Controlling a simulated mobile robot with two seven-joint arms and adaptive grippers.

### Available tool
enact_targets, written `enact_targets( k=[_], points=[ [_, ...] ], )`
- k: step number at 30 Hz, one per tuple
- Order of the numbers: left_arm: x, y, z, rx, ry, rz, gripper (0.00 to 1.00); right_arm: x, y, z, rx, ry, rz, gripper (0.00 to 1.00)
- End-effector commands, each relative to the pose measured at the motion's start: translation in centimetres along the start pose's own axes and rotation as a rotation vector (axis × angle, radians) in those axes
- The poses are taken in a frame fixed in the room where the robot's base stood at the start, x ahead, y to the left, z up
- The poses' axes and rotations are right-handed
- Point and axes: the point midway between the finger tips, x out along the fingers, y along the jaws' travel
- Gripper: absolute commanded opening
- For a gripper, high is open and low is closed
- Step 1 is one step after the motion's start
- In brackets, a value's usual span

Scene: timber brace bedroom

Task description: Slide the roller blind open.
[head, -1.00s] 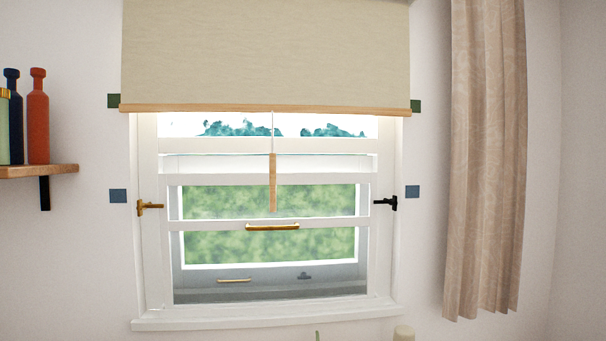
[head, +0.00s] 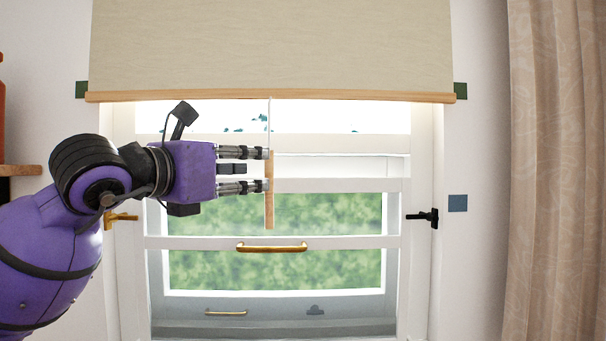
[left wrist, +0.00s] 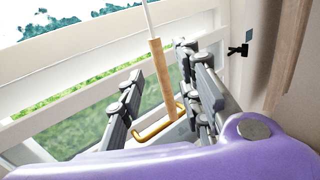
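The beige roller blind (head: 270,45) hangs over the top of the window, with a wooden bottom bar (head: 270,97). A thin white cord (head: 269,125) runs down from it to a slim wooden pull handle (head: 269,212). My left gripper (head: 266,170) reaches in from the left, its fingertips at the upper part of the handle. Its fingers are apart, one above the other in the head view. In the left wrist view the handle (left wrist: 161,85) shows between the spread fingers; I cannot tell whether they touch it. My right gripper is not in view.
Behind the handle is a white window with a brass bar handle (head: 271,247). A brass latch (head: 122,218) is at left and a black latch (head: 424,217) at right. A pinkish curtain (head: 550,150) hangs at far right. A shelf edge (head: 18,170) shows at left.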

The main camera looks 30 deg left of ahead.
Motion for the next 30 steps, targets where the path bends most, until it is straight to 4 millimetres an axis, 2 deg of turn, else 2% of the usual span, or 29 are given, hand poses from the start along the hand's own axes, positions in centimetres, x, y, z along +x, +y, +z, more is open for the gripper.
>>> enact_targets(
  k=[5, 12, 18, 30],
  points=[
    [1.1, 0.3, -0.3, -0.025, 0.017, 0.011, 0.33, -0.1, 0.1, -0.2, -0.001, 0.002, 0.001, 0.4],
    [4.8, 0.3, -0.2, -0.024, 0.015, 0.009, 0.33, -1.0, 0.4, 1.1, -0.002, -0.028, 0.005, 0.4],
    [7.0, 0.3, -0.3, -0.024, 0.016, 0.008, 0.33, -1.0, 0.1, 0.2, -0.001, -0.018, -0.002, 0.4],
    [7.8, 0.3, -0.7, -0.023, 0.019, 0.008, 0.33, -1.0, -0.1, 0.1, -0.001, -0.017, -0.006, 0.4]
  ],
)
